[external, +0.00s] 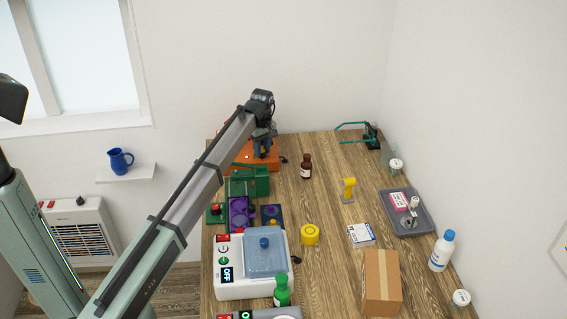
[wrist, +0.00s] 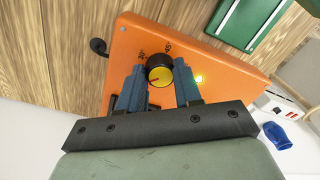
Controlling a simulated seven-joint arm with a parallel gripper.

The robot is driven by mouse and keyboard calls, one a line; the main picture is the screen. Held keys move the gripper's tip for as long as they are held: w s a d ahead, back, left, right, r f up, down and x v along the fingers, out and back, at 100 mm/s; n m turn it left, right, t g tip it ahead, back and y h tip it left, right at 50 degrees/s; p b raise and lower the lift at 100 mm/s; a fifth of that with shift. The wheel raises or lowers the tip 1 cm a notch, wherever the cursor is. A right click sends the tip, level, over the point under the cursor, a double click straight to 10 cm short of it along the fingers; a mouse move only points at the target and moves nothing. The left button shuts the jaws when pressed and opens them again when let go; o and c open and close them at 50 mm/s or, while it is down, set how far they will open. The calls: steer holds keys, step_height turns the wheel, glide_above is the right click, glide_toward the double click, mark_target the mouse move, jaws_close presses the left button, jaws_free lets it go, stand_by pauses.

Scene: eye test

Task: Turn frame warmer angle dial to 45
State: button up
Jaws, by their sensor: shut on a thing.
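The frame warmer is an orange box (wrist: 125,45) on the wooden table; in the external view its orange top (external: 270,161) shows at the far left end of the table, partly behind my gripper. Its dial (wrist: 158,76) is round and black with a yellow face and a small red mark toward the left of the face. In the external view my gripper (external: 264,145) points down over the box.
A yellow lamp (wrist: 199,78) glows on the box beside the dial. A green case (external: 247,181) stands close in front of the box. A brown bottle (external: 306,167) stands to its right, with bare table between. A black cable end (wrist: 98,46) lies beside the box.

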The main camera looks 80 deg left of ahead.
steer(key=m, duration=0.7)
steer(key=shift+s, duration=0.1)
steer(key=m, duration=0.6)
steer(key=shift+m, duration=0.3)
steer(key=m, duration=0.6)
steer(key=shift+y, duration=0.3)
steer(key=m, duration=0.6)
steer(key=shift+m, duration=0.4)
steer(key=shift+m+t, duration=0.3)
steer(key=o, duration=1)
steer(key=shift+s, duration=0.1)
steer(key=shift+o, duration=0.2)
steer(key=shift+r, duration=0.1)
step_height(320, 180, up, 14)
steer(key=shift+d+f, duration=0.2)
